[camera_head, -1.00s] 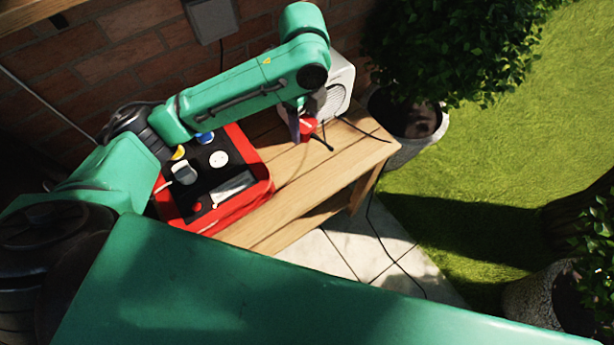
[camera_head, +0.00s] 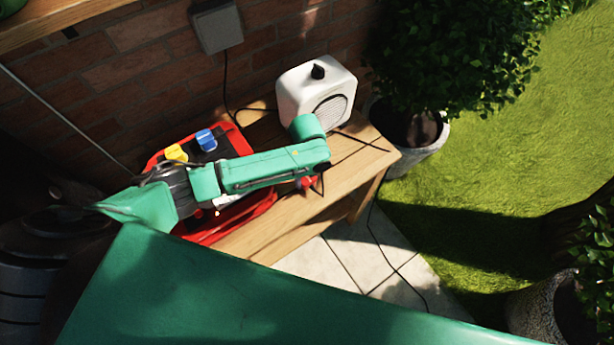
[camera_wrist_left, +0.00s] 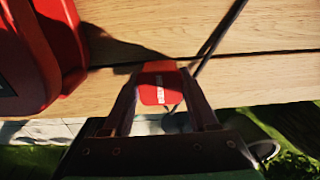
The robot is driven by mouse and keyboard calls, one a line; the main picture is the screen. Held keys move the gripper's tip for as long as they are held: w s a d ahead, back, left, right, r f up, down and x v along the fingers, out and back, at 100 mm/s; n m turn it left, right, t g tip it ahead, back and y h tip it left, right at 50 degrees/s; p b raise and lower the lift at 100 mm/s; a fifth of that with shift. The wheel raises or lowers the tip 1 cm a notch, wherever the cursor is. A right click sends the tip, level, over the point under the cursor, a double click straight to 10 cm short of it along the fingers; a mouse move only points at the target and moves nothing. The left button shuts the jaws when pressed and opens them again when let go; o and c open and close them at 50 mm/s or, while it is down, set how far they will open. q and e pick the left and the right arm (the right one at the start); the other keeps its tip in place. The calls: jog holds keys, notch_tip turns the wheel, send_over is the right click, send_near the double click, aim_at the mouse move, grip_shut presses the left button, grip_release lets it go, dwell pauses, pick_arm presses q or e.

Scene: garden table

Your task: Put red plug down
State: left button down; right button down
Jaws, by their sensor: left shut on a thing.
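The red plug (camera_wrist_left: 161,84) sits between the two fingers of my left gripper (camera_wrist_left: 162,100) in the left wrist view, above the wooden table (camera_wrist_left: 130,60). The fingers are shut on it. In the head view a bit of the red plug (camera_head: 305,183) shows below the end of my left arm, over the right part of the wooden table (camera_head: 283,215). My left gripper is mostly hidden under the arm there. I cannot tell whether the plug touches the table. My right gripper is not in view.
A red case (camera_head: 235,222) with a blue block (camera_head: 206,140) and a yellow block (camera_head: 176,153) lies left of the plug, partly under my arm. A white appliance (camera_head: 300,92) stands at the table's back. Bare wood lies around the plug; a potted bush stands beyond the right end.

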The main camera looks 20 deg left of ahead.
aim_at(307, 177)
pick_arm(q)
jog(key=shift+f, duration=0.15)
jog(key=shift+f+b, duration=0.3)
jog(key=shift+f, duration=0.25)
jog(key=shift+c, duration=0.9)
grip_release()
notch_tip(307, 177, up, 13)
jog(key=shift+r, duration=0.15)
